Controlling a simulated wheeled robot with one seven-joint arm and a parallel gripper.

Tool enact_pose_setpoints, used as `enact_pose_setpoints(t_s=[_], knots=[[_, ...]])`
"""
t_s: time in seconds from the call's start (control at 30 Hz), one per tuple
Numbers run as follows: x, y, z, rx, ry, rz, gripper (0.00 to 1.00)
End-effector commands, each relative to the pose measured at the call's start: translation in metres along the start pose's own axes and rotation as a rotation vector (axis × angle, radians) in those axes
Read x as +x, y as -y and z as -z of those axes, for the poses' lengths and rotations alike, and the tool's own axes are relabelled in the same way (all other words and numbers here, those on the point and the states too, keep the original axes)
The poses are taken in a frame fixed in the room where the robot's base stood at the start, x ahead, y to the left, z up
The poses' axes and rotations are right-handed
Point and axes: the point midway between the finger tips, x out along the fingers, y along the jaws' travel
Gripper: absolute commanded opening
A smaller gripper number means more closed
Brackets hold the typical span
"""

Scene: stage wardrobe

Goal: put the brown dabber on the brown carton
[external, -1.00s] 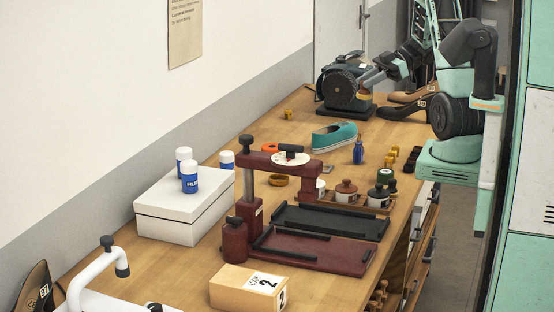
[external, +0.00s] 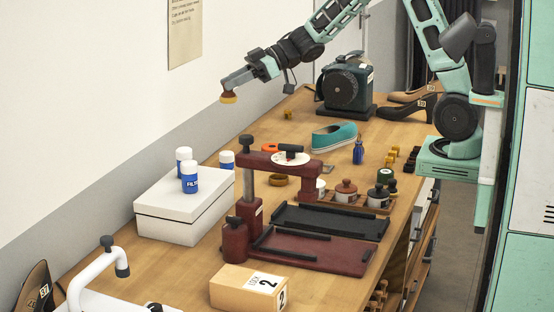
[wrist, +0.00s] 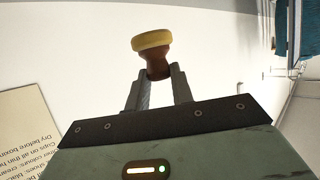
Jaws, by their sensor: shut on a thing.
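My gripper (external: 238,80) is shut on the brown dabber (external: 228,97) and holds it high above the back left of the bench. The dabber has a brown handle and a pale yellow pad. In the wrist view the dabber (wrist: 154,58) sits between my gripper's fingertips (wrist: 158,80), with its yellow pad outward. The brown carton (external: 248,290) stands on the bench at the near middle, with a white label marked 2. Its top is bare apart from the label. My gripper is far behind and well above it.
A white box (external: 185,215) with white and blue cans stands at the left. A dark red press (external: 240,205) with two trays (external: 330,222) stands between my gripper and the carton. A white curved-arm device (external: 90,275) is left of the carton.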

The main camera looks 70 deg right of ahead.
Motion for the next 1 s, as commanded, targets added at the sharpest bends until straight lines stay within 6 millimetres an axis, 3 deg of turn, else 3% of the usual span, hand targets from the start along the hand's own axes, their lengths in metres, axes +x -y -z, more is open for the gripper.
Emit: enact_pose_setpoints(t_s=[0.03, 0.1, 0.4, 0.7, 0.8, 1.0], knots=[[0.017, 0.024, 0.007, 0.000, 0.001, 0.007, 0.02], [0.037, 0.053, 0.014, 0.002, 0.003, 0.002, 0.02], [0.084, 0.165, 0.020, 0.000, 0.004, 0.004, 0.02], [0.100, 0.290, 0.002, -0.015, 0.004, 0.035, 0.02], [0.099, 0.323, -0.006, -0.019, 0.003, 0.044, 0.02], [0.093, 0.368, -0.020, -0.026, 0.003, 0.063, 0.02]])
